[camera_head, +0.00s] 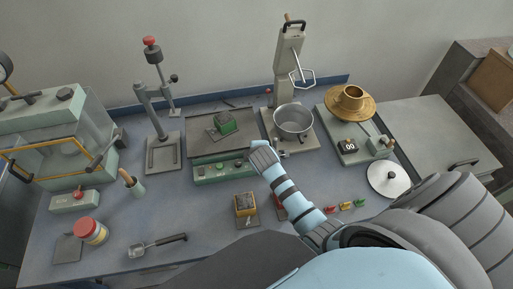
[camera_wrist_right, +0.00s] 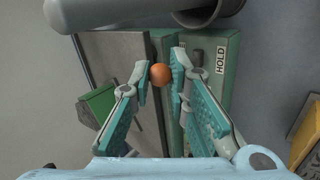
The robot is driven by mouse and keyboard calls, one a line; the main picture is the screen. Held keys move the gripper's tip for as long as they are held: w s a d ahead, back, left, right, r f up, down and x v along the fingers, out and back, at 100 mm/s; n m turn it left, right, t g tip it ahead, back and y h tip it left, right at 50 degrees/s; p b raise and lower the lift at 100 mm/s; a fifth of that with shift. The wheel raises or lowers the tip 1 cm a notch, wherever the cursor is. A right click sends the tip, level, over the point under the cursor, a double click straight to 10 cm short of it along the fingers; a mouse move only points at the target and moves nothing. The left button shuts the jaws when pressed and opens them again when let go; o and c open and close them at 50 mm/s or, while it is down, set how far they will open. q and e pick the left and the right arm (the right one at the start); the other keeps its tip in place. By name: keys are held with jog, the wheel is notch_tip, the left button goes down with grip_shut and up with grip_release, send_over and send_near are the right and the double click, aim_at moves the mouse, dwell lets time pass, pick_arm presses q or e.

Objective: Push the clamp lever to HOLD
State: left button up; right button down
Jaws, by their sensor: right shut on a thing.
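The clamp lever's orange ball knob (camera_wrist_right: 160,75) sits between the fingertips of my right gripper (camera_wrist_right: 162,72) in the right wrist view. The fingers are shut on the knob. The green control box (camera_wrist_right: 222,85) lies behind the fingers, with a white HOLD label (camera_wrist_right: 220,56) to the right of the knob. In the head view my right gripper (camera_head: 263,156) is at the right end of the green control box (camera_head: 215,173). The gripper and arm hide the lever there. My left gripper is not in view.
A metal pot (camera_head: 293,120) stands just behind my right gripper on a mixer stand. A green block (camera_head: 224,122) rests on a dark plate behind the control box. A scale with a brass pan (camera_head: 350,103) is right.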

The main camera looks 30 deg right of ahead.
jog(key=shift+s+a+f+t, duration=0.35)
jog(key=shift+s+f+t, duration=0.15)
jog(key=shift+s, duration=0.15)
jog(key=shift+s+t+h+b, duration=0.2)
jog(key=shift+t+h+b, duration=0.15)
jog(key=shift+b, duration=0.3)
jog(key=shift+s+a+t, duration=0.1)
jog(key=shift+s+t, duration=0.1)
jog(key=shift+t, duration=0.15)
jog(key=c, duration=1.5)
grip_release()
jog(key=shift+r, duration=0.1)
jog(key=shift+c, duration=0.2)
jog(key=shift+o, duration=0.7)
jog(key=shift+w, duration=0.35)
jog(key=shift+r, duration=0.1)
jog(key=v, duration=0.7)
jog(key=shift+s+a, duration=0.25)
jog(key=shift+a, duration=0.05)
